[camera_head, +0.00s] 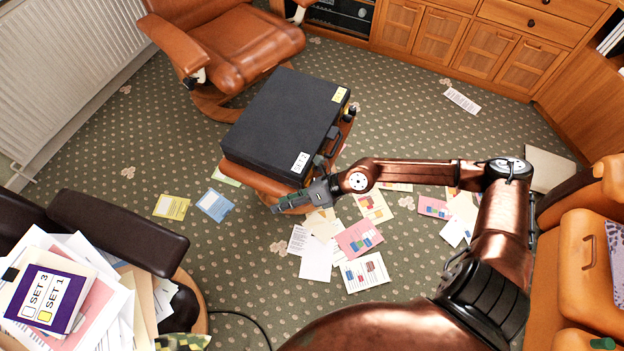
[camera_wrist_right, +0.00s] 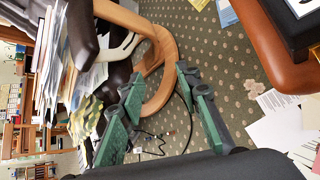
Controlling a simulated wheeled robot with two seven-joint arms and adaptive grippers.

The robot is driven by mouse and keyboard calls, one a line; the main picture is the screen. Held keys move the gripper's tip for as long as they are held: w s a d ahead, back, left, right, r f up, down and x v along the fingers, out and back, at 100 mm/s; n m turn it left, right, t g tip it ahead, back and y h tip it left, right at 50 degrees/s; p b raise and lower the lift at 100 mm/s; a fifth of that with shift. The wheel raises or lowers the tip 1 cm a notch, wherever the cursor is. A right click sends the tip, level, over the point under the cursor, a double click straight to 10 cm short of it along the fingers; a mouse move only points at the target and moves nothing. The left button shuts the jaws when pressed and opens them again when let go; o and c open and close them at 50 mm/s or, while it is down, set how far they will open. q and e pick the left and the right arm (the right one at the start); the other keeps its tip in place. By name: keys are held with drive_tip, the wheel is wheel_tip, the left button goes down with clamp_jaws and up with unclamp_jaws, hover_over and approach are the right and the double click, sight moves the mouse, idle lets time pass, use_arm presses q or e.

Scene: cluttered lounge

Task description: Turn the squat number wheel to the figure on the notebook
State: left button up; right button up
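A black briefcase (camera_head: 285,115) lies shut on a brown leather footstool. Its handle and latch side faces right, with a yellow label (camera_head: 339,94) and a white label (camera_head: 300,162) near that edge. The number wheel is too small or hidden to make out. A purple-bordered notebook (camera_head: 70,303) on the left paper pile reads "SET 3" beside a white square and "SET 1" beside a yellow square. My right gripper (camera_head: 281,207) is by the case's near corner, pointing left. In the wrist view its green fingers (camera_wrist_right: 160,85) are apart with nothing between them. My left gripper is out of view.
Papers (camera_head: 345,250) litter the carpet right of the footstool. A dark chair (camera_head: 120,228) holds the paper pile at left. A brown armchair (camera_head: 225,45) stands behind the case. An orange sofa (camera_head: 580,250) is at right, wooden cabinets (camera_head: 440,45) at the back.

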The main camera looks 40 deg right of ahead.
drive_tip(key=d+f+n+g+h, duration=0.35)
drive_tip(key=d+h, duration=0.35)
drive_tip(key=d, duration=1.1)
drive_tip(key=shift+n, duration=0.45)
drive_tip(key=b+x, duration=0.1)
drive_tip(key=x, duration=0.1)
drive_tip(key=b+x, duration=0.1)
drive_tip(key=x, duration=0.2)
drive_tip(key=b+x, duration=0.2)
drive_tip(key=shift+w+a, duration=0.3)
drive_tip(key=shift+w+f, duration=0.1)
drive_tip(key=shift+f, duration=0.05)
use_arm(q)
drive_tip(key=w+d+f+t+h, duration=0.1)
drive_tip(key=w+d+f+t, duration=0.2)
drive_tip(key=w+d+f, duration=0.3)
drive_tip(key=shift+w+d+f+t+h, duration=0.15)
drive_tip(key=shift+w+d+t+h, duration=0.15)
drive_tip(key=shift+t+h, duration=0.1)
use_arm(e)
drive_tip(key=shift+a, duration=0.1)
drive_tip(key=shift+c, duration=0.7)
